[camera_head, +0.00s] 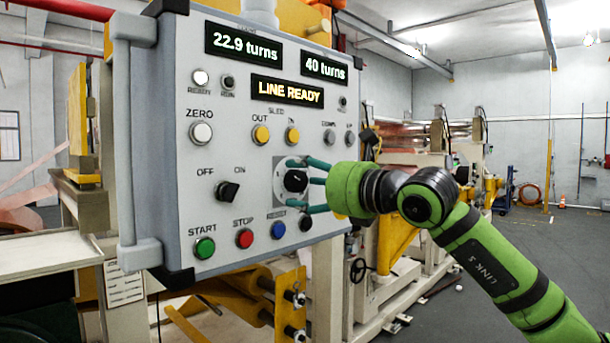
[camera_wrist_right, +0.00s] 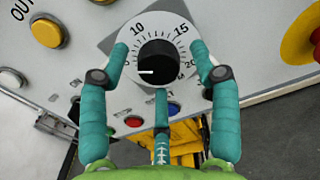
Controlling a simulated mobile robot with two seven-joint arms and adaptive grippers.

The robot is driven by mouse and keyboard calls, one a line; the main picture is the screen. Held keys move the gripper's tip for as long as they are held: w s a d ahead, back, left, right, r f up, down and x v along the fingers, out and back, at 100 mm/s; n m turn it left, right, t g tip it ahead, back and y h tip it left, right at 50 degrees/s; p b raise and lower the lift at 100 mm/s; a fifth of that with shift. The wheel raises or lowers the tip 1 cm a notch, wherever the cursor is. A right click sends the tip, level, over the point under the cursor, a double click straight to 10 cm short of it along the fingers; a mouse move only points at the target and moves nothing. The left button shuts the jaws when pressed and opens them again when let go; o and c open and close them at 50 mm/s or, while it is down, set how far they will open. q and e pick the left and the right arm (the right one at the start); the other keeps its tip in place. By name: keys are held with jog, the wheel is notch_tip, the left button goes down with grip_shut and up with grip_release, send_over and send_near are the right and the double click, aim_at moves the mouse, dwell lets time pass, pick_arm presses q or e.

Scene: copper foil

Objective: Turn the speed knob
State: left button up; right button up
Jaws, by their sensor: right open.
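The speed knob (camera_head: 296,181) is a black round knob on a light dial plate, low on the right of the grey control panel (camera_head: 180,130). In the right wrist view the knob (camera_wrist_right: 160,60) has a white pointer mark aimed left, and a scale with 10, 15 and 20 around it. My right gripper (camera_head: 292,184) is at the panel with its teal fingers spread around the knob. In the wrist view the gripper (camera_wrist_right: 161,52) is open, two fingers beside the dial and one below. I cannot tell whether any finger touches the knob. My left gripper is out of view.
A black OFF/ON switch (camera_head: 228,190) is left of the knob. Green (camera_head: 205,248), red (camera_head: 244,238) and blue (camera_head: 278,230) buttons sit below. Displays read 22.9 turns, 40 turns and LINE READY (camera_head: 287,91). A large red-and-yellow control (camera_wrist_right: 300,40) is right of the dial.

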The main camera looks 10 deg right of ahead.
jog(key=c, duration=1.1)
jog(key=shift+a+f, duration=0.1)
jog(key=shift+f, duration=0.05)
jog(key=shift+c, duration=0.2)
jog(key=n+b, duration=0.1)
jog(key=n, duration=0.2)
jog(key=shift+f, duration=0.1)
jog(key=n+b, duration=0.1)
jog(key=n, duration=0.2)
jog(key=shift+n, duration=0.4)
jog(key=n, duration=0.8)
jog(key=shift+r, duration=0.2)
jog(key=shift+n, duration=0.5)
jog(key=shift+r, duration=0.1)
